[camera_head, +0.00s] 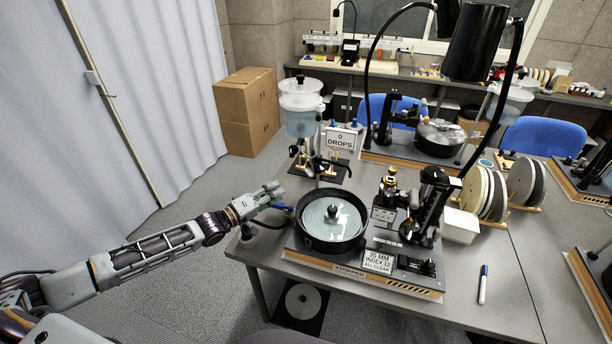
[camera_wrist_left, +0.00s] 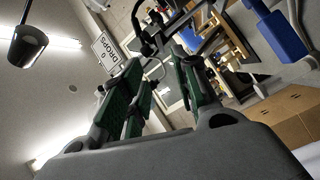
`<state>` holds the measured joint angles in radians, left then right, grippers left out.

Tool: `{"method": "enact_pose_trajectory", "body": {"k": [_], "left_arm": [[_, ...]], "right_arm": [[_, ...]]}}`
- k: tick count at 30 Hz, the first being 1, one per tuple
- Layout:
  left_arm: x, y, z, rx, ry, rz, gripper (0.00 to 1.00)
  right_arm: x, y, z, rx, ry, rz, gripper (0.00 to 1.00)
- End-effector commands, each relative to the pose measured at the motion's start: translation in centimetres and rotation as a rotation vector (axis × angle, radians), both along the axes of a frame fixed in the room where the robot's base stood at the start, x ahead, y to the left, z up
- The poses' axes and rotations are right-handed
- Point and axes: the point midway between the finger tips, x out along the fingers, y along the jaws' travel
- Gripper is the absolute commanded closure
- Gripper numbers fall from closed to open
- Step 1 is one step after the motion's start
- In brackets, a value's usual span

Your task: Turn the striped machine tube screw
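The front faceting machine has a round black pan (camera_head: 331,247) with a pale lap inside and a wooden-edged base (camera_head: 366,281). My right gripper is out of view.
A drip tank (camera_head: 301,108) on a stand and a DROPS sign (camera_head: 340,139) are behind the pan. A lamp (camera_head: 476,42) overhangs the table at right. Upright discs (camera_head: 484,193) and a marker (camera_head: 483,284) lie right. A second machine (camera_head: 440,137) stands behind.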

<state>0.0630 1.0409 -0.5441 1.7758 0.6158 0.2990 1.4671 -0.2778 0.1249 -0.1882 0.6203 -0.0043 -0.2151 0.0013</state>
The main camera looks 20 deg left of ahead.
Motion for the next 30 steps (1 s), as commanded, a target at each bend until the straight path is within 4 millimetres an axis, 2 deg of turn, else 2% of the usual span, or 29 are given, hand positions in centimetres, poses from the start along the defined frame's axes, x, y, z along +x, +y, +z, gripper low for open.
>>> {"method": "enact_pose_trajectory", "body": {"k": [6,14,30], "left_arm": [[0.2,-0.1,0.0,0.000,0.000,0.000,0.70],[1.0,-0.6,0.0,-0.001,-0.001,0.001,0.70],[3.9,-2.4,0.0,-0.001,-0.001,0.001,0.70]], "right_arm": [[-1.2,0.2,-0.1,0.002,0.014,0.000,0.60],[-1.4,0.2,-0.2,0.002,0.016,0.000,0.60],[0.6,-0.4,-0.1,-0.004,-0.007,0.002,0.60]]}}
